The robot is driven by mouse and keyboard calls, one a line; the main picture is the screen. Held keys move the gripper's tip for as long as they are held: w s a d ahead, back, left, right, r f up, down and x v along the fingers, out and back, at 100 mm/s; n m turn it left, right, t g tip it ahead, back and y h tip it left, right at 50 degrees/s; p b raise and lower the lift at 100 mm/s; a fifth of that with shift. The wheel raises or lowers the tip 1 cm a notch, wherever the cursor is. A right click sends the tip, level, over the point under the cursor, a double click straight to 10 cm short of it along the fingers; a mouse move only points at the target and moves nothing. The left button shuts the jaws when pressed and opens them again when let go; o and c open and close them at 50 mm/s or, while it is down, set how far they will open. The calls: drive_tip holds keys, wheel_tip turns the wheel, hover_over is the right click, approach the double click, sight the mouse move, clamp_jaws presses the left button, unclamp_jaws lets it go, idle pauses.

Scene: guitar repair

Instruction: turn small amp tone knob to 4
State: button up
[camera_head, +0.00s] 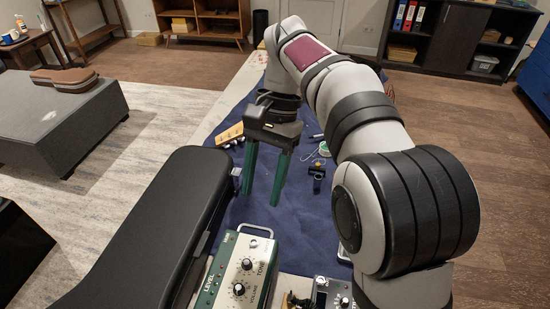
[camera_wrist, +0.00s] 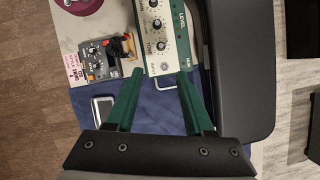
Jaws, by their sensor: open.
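The small amp (camera_head: 229,268) is a cream and green box at the bottom middle of the head view. Its tone knob (camera_head: 247,264) is black with a silver cap, beside the word TONE. The volume knob (camera_head: 239,289) sits nearer the camera. In the wrist view the amp is at the top, and the tone knob (camera_wrist: 161,45) is the knob closest to my fingers. My gripper (camera_head: 261,198) points down with its green fingers apart and empty, beyond the amp's far end in the head view. In the wrist view my gripper (camera_wrist: 160,74) brackets that end. The pointer's number is too small to read.
A black case (camera_head: 150,230) lies along the amp's left side. A small grey pedal (camera_head: 328,293) stands to its right. The blue mat (camera_head: 262,211) holds a wooden headstock piece (camera_head: 229,134) and small tools near my arm. Bare mat lies beyond the amp.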

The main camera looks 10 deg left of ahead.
sight(247, 261)
drive_tip(key=x, duration=1.5)
drive_tip(key=shift+s+a+f, duration=0.1)
drive_tip(key=shift+a+f, duration=0.05)
drive_tip(key=shift+f, duration=0.15)
clamp_jaws()
